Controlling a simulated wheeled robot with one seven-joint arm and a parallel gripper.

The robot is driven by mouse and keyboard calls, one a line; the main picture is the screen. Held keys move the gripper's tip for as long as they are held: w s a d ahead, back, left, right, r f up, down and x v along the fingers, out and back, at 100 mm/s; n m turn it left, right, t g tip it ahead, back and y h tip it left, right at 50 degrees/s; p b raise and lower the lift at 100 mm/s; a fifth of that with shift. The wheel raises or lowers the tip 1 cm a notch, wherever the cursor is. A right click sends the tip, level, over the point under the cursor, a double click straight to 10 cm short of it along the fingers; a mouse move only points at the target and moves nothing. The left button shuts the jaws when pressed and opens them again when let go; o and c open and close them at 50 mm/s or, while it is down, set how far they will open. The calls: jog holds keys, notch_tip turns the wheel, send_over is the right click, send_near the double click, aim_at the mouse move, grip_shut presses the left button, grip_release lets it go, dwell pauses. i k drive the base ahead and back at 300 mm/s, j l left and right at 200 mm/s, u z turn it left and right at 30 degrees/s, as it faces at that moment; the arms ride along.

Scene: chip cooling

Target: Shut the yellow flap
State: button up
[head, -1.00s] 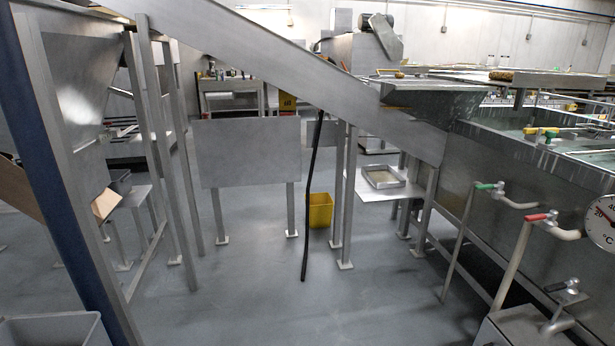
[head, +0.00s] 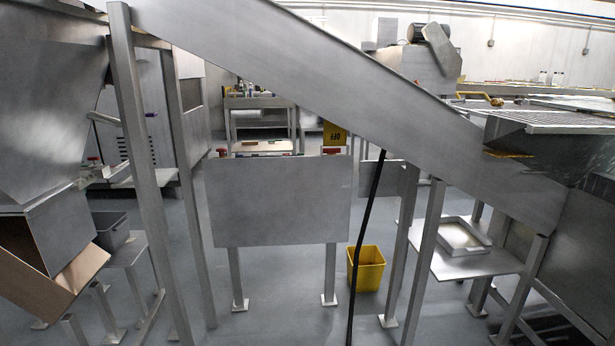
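A small yellow panel with dark lettering (head: 334,136) shows in the head view, just below the sloping chute and behind a grey metal panel. It may be the yellow flap; its lower part is hidden, and I cannot tell whether it is open or shut. My gripper is not in view.
A sloping steel chute (head: 330,95) crosses the view. A grey panel on legs (head: 280,203) stands ahead, with a black hose (head: 367,225) and yellow bin (head: 366,270) beside it. A low shelf with a tray (head: 463,237) is right; a cardboard box (head: 45,275) is left. Some floor is clear.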

aim_at(334, 136)
jog(key=i, duration=0.7)
jog(key=i+l+u, duration=0.1)
jog(key=i, duration=0.6)
